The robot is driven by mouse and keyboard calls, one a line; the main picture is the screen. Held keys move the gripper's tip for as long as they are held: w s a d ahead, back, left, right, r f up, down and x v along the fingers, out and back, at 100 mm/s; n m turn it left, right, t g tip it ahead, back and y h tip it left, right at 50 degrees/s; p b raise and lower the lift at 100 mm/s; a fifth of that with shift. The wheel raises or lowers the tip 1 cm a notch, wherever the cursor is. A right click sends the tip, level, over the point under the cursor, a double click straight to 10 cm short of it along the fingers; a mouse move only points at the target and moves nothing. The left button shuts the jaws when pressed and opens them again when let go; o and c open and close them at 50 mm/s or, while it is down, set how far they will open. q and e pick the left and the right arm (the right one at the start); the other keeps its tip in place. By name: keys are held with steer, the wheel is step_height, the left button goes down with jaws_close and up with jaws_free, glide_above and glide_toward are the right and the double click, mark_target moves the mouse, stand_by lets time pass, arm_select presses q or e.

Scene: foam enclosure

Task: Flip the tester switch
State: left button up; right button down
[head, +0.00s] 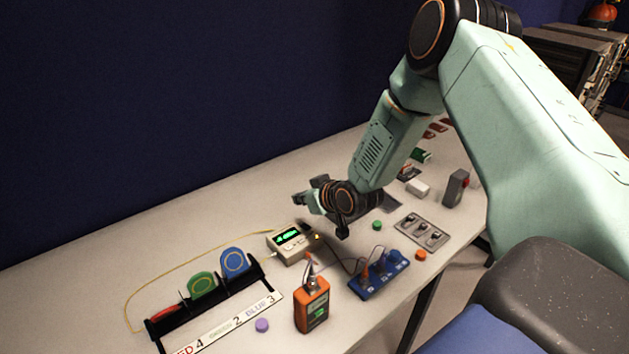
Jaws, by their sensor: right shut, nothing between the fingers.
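A small beige box with a lit green display (290,242) stands on the table, left of centre; it looks like the tester. A small orange light glows at its right edge, and a dark part shows at its back right corner. I cannot make out the switch or its position. My right gripper (303,200) is shut and empty, above and just behind the box, apart from it as far as I can tell. My left gripper is not in view.
An orange handheld meter (312,306) and a blue block with wires (379,274) stand in front. A black rack (171,322) with coloured discs is at left. A grey switch plate (421,231) lies right. The table's back left is clear, apart from a yellow wire.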

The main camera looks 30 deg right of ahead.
steer(key=s+r+p, duration=0.1)
steer(key=s+r, duration=0.4)
steer(key=r, duration=0.1)
steer(key=shift+d+r+p, duration=0.15)
steer(key=shift+r+p, duration=0.2)
steer(key=shift+p, duration=0.05)
